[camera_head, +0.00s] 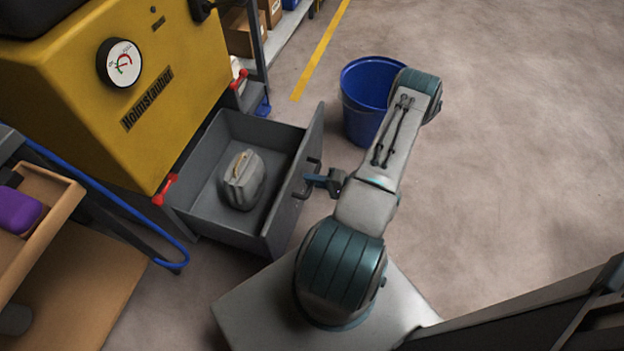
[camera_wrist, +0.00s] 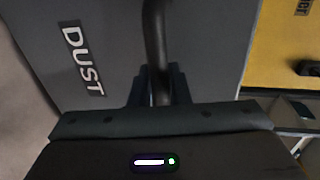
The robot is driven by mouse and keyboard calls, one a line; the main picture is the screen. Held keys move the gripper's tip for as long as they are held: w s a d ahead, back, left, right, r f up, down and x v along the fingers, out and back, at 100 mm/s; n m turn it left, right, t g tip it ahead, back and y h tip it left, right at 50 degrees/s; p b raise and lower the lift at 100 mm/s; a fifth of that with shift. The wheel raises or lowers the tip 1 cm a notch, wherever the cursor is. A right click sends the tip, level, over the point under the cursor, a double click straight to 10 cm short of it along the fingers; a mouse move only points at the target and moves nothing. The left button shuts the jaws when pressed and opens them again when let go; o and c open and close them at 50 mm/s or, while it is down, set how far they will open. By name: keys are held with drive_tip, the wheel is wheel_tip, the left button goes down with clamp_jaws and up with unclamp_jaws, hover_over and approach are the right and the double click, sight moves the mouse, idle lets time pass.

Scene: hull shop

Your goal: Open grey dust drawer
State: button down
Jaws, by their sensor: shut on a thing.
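The grey dust drawer (camera_head: 290,155) stands pulled out from under the yellow machine (camera_head: 150,90) in the head view. A grey bag-like thing with a light handle (camera_head: 242,180) lies inside it. The drawer front, labelled DUST, fills much of the wrist view (camera_wrist: 105,45). Its dark bar handle (camera_wrist: 153,40) runs up the middle of that view. My gripper (camera_head: 312,184) is at the handle on the outer face of the drawer front. In the wrist view my gripper's fingers (camera_wrist: 158,88) are shut around the handle, one on each side.
A blue bucket (camera_head: 365,100) stands on the floor just beyond the drawer front, close to my arm. Red clamps (camera_head: 165,190) sit by the drawer opening. A wooden tray with a purple thing (camera_head: 20,210) is at the left. The floor at right is clear.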

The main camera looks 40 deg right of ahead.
drive_tip(key=c, duration=1.4)
unclamp_jaws()
drive_tip(key=shift+c, duration=0.2)
drive_tip(key=p+v, duration=0.2)
drive_tip(key=v, duration=1.1)
drive_tip(key=shift+s+d, duration=0.25)
drive_tip(key=shift+s, duration=0.05)
drive_tip(key=shift+r, duration=0.1)
drive_tip(key=w+a+r+n+g+p, duration=0.2)
drive_tip(key=w+a+r+g+p, duration=0.15)
drive_tip(key=r, duration=0.75)
drive_tip(key=w+a+r+n+g+y+p, duration=0.1)
drive_tip(key=w+a+r+n+g+p, duration=0.25)
drive_tip(key=r, duration=0.85)
drive_tip(key=w+a+r+n+g+p, duration=0.1)
drive_tip(key=w+a+r+g+p, duration=0.25)
drive_tip(key=r, duration=0.75)
drive_tip(key=s+a+r+n+h+p, duration=0.1)
drive_tip(key=s+a+r+h+p, duration=0.2)
drive_tip(key=r, duration=0.8)
drive_tip(key=s+a+r+n+h+p, duration=0.1)
drive_tip(key=s+a+r+h+p, duration=0.1)
drive_tip(key=a+r+p, duration=0.5)
drive_tip(key=s+a+r+n+h+p, duration=0.2)
drive_tip(key=a+r+h+p, duration=0.3)
drive_tip(key=r, duration=1.2)
drive_tip(key=shift+s+a+t+p, duration=0.35)
drive_tip(key=shift+s+a+p, duration=0.2)
drive_tip(key=shift+s+p, duration=0.4)
